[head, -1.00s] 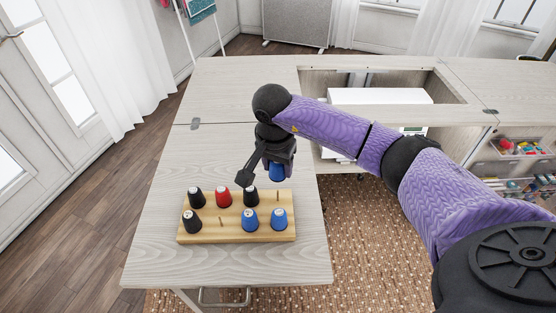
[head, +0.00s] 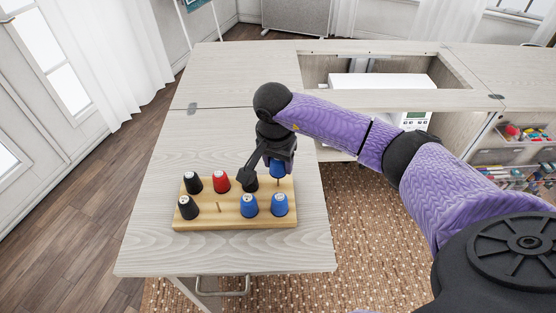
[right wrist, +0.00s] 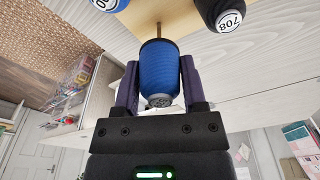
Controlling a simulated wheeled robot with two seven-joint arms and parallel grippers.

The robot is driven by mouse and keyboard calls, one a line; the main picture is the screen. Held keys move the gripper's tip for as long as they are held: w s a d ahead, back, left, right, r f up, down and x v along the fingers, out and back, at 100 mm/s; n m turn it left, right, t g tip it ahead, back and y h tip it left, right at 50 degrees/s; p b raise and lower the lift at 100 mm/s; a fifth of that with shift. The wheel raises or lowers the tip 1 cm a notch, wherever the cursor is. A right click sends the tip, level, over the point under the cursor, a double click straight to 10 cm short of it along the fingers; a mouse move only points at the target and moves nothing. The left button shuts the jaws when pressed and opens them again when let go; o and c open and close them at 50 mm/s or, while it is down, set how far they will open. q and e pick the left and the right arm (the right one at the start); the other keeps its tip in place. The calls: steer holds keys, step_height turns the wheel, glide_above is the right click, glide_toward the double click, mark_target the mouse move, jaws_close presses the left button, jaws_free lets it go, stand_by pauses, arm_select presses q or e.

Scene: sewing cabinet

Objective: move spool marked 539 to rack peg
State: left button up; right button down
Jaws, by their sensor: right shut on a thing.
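My right gripper (head: 270,168) is shut on a blue spool (head: 278,170). The spool also shows in the right wrist view (right wrist: 158,72), between the two fingers; I cannot read the number on its end. It hangs just over the bare back-right peg (head: 278,184) of the wooden rack (head: 225,224). In the right wrist view the peg (right wrist: 158,30) lines up with the spool's far end; I cannot tell whether it touches or has entered the spool. My left gripper is not in view.
The rack also holds a red spool (head: 221,182), several black spools and two blue spools (head: 249,206) (head: 279,204). A black one reads 708 (right wrist: 230,20). Another bare peg (head: 219,208) stands in the front row. The tabletop (head: 150,245) around the rack is clear.

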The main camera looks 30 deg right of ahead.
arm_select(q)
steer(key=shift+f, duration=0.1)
arm_select(e)
steer(key=shift+f+b, duration=0.4)
steer(key=shift+f, duration=0.1)
steer(key=shift+f+b, duration=0.45)
steer(key=shift+f, duration=0.15)
steer(key=shift+f+b, duration=0.3)
steer(key=shift+f, duration=0.1)
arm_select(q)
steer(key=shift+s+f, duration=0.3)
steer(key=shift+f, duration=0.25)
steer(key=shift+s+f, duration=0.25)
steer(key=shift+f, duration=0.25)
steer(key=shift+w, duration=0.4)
arm_select(e)
steer(key=shift+c, duration=0.3)
jaws_free()
